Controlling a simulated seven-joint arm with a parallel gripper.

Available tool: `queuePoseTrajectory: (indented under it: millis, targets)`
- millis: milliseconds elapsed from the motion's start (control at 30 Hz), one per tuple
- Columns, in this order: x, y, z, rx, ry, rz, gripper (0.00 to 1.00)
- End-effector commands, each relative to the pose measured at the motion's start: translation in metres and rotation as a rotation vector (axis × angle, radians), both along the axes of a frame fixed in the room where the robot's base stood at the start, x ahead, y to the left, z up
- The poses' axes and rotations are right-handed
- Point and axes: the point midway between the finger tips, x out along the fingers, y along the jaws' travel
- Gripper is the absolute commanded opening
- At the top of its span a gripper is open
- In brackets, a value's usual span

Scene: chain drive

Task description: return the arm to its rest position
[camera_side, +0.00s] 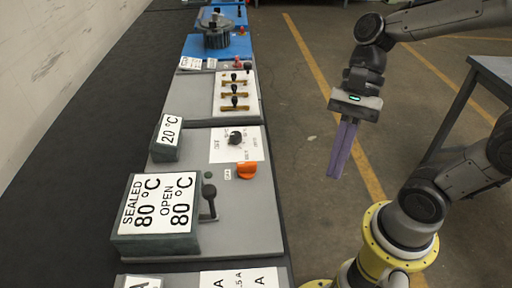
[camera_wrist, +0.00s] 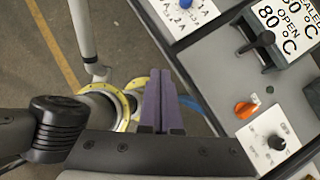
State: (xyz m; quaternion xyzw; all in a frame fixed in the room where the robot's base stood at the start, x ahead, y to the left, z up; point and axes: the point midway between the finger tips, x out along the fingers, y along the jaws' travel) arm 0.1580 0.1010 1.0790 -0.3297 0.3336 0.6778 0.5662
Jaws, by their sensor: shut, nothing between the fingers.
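My gripper (camera_side: 339,172) has long purple fingers and hangs pointing down to the right of the bench, over the open floor, well apart from the panels. In the wrist view its two fingers (camera_wrist: 160,90) lie side by side, shut, with nothing between them. My arm rises from a yellow ringed base at the lower right of the side view.
Left of my gripper stands a dark bench (camera_side: 60,200) with grey panels. They carry an orange knob (camera_side: 247,170), a black knob (camera_side: 235,137), a black lever (camera_side: 209,198) and temperature signs. A blue board (camera_side: 196,47) lies farther back. A grey table (camera_side: 492,72) stands at right.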

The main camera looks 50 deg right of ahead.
Motion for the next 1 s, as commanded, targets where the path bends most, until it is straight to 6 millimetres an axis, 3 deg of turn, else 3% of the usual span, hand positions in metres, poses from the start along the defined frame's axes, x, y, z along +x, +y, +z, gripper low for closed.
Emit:
queuePoseTrajectory:
  millis: [100,233,333,500,700,1000]
  targets:
    - [-0.015,-0.022,0.002,-0.162,-0.338,0.27,0.0]
    - [-0.017,-0.055,0.006,-0.386,-0.676,0.622,0.0]
    - [-0.012,-0.077,0.01,-0.547,-0.833,0.873,0.0]
    - [0.001,-0.1,0.01,-0.694,-0.912,1.194,0.0]
    - [0.007,-0.102,0.013,-0.724,-0.944,1.321,0.0]
    - [0.007,-0.101,0.013,-0.721,-0.943,1.323,0.0]
